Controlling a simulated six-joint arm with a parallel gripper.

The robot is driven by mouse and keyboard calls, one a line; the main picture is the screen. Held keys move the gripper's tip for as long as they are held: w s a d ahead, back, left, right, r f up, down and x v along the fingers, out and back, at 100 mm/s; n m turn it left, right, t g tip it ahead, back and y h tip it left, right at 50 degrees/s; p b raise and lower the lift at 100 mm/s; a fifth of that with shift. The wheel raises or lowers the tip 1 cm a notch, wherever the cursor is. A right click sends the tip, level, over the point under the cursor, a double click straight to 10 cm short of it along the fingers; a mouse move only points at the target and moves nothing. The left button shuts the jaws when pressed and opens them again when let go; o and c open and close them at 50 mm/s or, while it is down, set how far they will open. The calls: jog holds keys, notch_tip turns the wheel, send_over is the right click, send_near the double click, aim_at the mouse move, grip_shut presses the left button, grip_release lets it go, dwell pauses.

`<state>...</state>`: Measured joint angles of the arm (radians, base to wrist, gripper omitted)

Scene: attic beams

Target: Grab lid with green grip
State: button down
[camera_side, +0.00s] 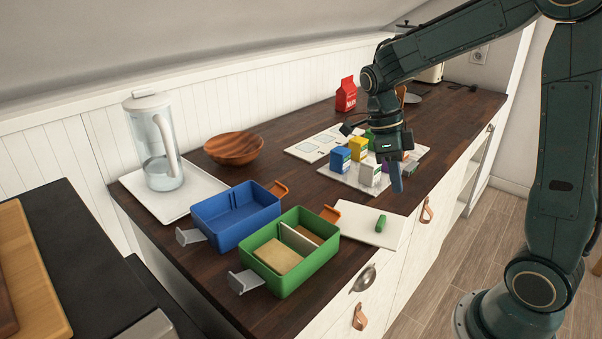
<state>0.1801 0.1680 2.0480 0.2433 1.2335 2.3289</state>
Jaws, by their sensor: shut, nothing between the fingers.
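The lid (357,222) is a flat white plate lying on the dark wooden counter near its front edge, right of the green box. Its green grip (380,223) is a small upright bar on its top, toward the right side. My gripper (397,186) points down, above and behind the lid, close to the front edge of a light tray. It is shut and empty, and apart from the grip. The exact height of the fingertips over the counter is hard to tell.
A green box (289,285) with a divider and a blue box (236,238) have raised orange and grey latches. Small cartons, including a blue one (340,159) and a yellow one (358,149), stand behind my gripper. A wooden bowl (233,149), glass pitcher (156,142) and red carton (346,95) stand farther back.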

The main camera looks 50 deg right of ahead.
aim_at(385, 219)
jog(key=m, duration=0.4)
jog(key=shift+s+d, duration=0.2)
jog(key=shift+s, duration=0.15)
jog(key=shift+f, duration=0.1)
jog(key=x, duration=0.3)
jog(key=w+x, duration=0.1)
jog(key=x, duration=0.5)
jog(key=shift+w+f, duration=0.15)
jog(key=shift+f, duration=0.25)
jog(key=shift+w+a, duration=0.15)
jog(key=shift+w, duration=1)
jog(key=shift+w, duration=1)
jog(key=shift+s, duration=0.2)
